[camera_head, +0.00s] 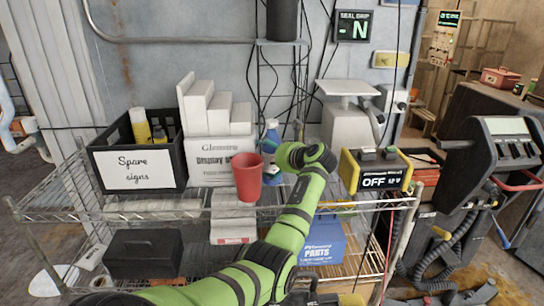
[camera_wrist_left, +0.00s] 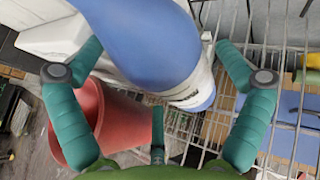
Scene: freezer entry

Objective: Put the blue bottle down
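The blue bottle (camera_head: 271,136) stands at the back of the wire rack's top shelf, just right of the red cup (camera_head: 247,176). My left arm partly covers it in the head view. In the left wrist view the blue and white bottle (camera_wrist_left: 155,45) fills the space between the teal fingers of my left gripper (camera_wrist_left: 158,50). The fingers are spread, with a visible gap between the right finger and the bottle. The bottle's lower end is over the wire shelf; whether it rests there is hard to tell. My right gripper is not in view.
The red cup (camera_wrist_left: 95,125) is close beside the left finger. A spare signs bin (camera_head: 138,165) and white boxes (camera_head: 212,155) stand left. A yellow-black device (camera_head: 375,172) stands right. A blue parts box (camera_head: 322,240) is on the lower level.

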